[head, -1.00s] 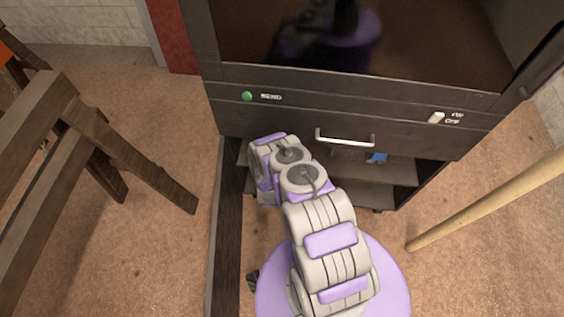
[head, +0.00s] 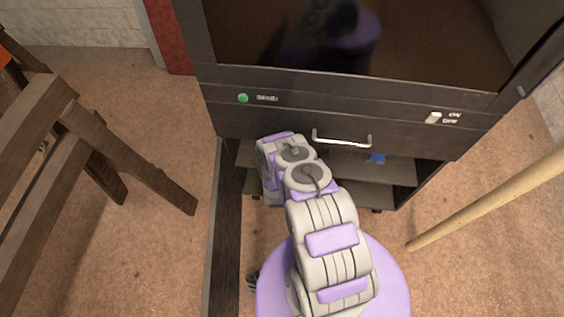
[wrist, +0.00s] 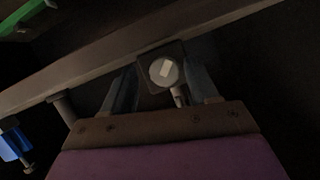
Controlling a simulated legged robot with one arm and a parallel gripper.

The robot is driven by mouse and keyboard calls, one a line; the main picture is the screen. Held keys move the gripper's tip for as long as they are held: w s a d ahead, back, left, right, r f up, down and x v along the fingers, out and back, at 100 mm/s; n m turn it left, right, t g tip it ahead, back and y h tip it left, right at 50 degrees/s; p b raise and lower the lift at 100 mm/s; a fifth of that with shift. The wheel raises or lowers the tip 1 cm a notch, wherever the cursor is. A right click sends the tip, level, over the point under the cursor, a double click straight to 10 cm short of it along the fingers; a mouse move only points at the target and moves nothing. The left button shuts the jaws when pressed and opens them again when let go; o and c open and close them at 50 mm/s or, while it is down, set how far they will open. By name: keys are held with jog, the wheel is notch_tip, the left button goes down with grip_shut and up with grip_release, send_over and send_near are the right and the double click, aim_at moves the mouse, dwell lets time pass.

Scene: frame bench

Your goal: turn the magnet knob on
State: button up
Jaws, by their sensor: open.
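In the wrist view, a round pale knob (wrist: 163,71) with a light rectangular mark sits on a dark square plate under a long beam. I cannot read a label on it. My gripper (wrist: 160,76) is open, with one dark finger on each side of the knob. I cannot tell whether either finger touches it. In the head view my arm hides the gripper. A white switch (head: 434,117) with ON and OFF lettering is on the right of the dark cabinet front.
A green button (head: 243,98) marked SEND is at the cabinet's left. A metal handle (head: 341,139) sticks out below the panel. A blue object (head: 376,158) is on the lower shelf. Wooden furniture (head: 85,140) stands left, and a pale pole (head: 490,205) leans in at right.

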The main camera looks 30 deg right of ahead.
jog(key=shift+s, duration=0.1)
jog(key=p+v, duration=0.2)
jog(key=v, duration=1.5)
jog(key=shift+p, duration=0.3)
jog(key=shift+s, duration=0.1)
